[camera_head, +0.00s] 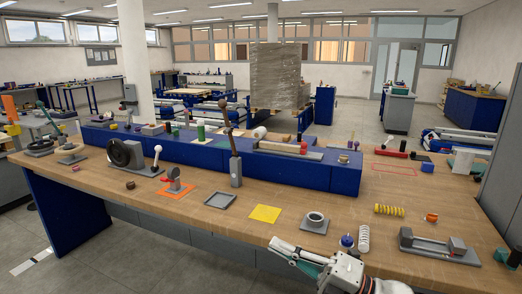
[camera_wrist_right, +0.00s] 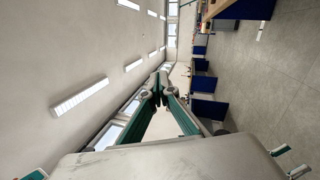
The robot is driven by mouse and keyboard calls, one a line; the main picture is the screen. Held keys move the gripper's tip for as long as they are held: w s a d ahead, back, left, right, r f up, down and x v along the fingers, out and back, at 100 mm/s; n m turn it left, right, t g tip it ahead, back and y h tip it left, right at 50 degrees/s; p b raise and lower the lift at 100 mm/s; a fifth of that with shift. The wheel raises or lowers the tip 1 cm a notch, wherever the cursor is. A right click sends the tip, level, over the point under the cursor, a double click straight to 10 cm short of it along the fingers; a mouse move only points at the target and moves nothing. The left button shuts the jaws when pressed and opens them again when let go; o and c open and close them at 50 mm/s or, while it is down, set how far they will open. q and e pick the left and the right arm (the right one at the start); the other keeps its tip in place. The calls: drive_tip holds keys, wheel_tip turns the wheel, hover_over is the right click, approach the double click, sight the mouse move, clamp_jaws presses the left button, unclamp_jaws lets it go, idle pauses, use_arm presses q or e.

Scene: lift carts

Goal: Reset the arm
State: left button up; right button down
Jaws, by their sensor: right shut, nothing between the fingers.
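My right arm (camera_head: 345,272) comes in at the bottom of the head view, white and grey with teal parts. My right gripper (camera_head: 283,246) is shut and empty, in front of the workbench's near edge or just over it; I cannot tell which. In the right wrist view the closed fingers (camera_wrist_right: 158,90) meet at their tips with nothing between them. That view is turned sideways and shows ceiling, lamps and floor beyond the fingers. My left gripper is not in view.
The wooden workbench (camera_head: 335,207) holds a grey ring on a plate (camera_head: 315,222), a yellow square (camera_head: 265,213), a white spring (camera_head: 363,239), a blue-capped bottle (camera_head: 346,243) and a grey fixture (camera_head: 438,244). A blue raised shelf (camera_head: 290,172) runs along its back.

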drive_tip(key=s+d+f+m+t+h, duration=0.25)
drive_tip(key=d+f+m+h, duration=0.2)
drive_tip(key=f+m, duration=0.45)
drive_tip(key=s+d+f+m+t+h, duration=0.1)
drive_tip(key=s+d+f+m+h, duration=0.35)
drive_tip(key=f+m, duration=0.4)
drive_tip(key=s+d+f+m+t+h, duration=0.2)
drive_tip(key=d+f+m+h, duration=0.4)
drive_tip(key=f, duration=0.5)
drive_tip(key=s+f+m+g+h, duration=0.1)
drive_tip(key=s+f+m+g, duration=0.3)
drive_tip(key=s+f, duration=0.6)
drive_tip(key=shift+s+d+f+m, duration=0.4)
drive_tip(key=shift+s+m, duration=0.25)
drive_tip(key=shift+s, duration=0.15)
drive_tip(key=c, duration=2.8)
unclamp_jaws()
drive_tip(key=shift+r, duration=0.1)
drive_tip(key=o, duration=0.7)
drive_tip(key=shift+c, duration=0.2)
drive_tip(key=shift+o, duration=0.3)
